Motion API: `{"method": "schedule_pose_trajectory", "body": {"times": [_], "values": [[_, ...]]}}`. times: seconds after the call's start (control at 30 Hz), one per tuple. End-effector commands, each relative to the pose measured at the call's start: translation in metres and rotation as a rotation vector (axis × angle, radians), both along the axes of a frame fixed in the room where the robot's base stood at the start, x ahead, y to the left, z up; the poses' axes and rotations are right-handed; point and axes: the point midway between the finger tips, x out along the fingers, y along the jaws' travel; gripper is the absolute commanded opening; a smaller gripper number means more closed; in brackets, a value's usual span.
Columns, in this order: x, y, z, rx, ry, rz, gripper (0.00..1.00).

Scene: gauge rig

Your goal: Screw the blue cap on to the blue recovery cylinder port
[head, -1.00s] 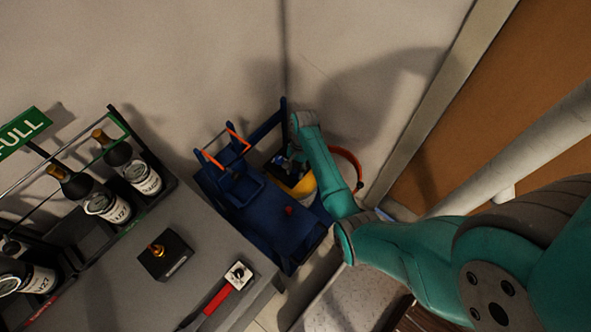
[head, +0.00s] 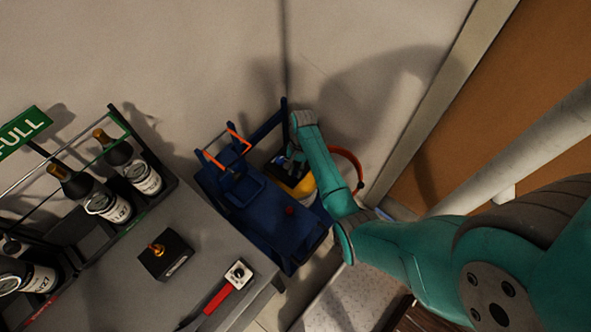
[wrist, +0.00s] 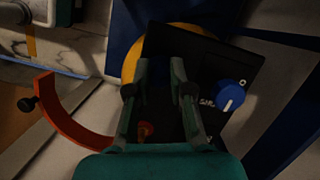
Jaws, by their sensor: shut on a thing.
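My gripper (wrist: 160,72) is over a black panel on top of the yellow cylinder (head: 302,187). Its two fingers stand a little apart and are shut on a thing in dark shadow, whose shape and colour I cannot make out. A blue knob (wrist: 231,95) with a white line sits on the black panel (wrist: 205,55), right of the fingers, beside partly readable white lettering. A small orange-red piece (wrist: 146,129) shows low between the fingers. I cannot pick out the blue cap or the blue port for certain. In the head view, my arm hides most of the cylinder top.
The cylinder stands by a blue cart (head: 262,222) with orange handles, close to the wall. An orange curved bar (wrist: 62,118) with a black end lies left of my gripper. A grey bench (head: 130,305) at left carries dark bottles (head: 85,190) and a black block (head: 165,257).

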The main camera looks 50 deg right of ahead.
Motion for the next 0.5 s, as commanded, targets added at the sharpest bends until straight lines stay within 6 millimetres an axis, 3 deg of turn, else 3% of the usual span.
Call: {"method": "schedule_pose_trajectory", "body": {"times": [0.2,0.5], "values": [[-0.001,-0.0022,-0.0004,-0.005,0.0,-0.237,0.0],[-0.0008,-0.0025,-0.0006,-0.006,0.0,-0.294,0.0]]}}
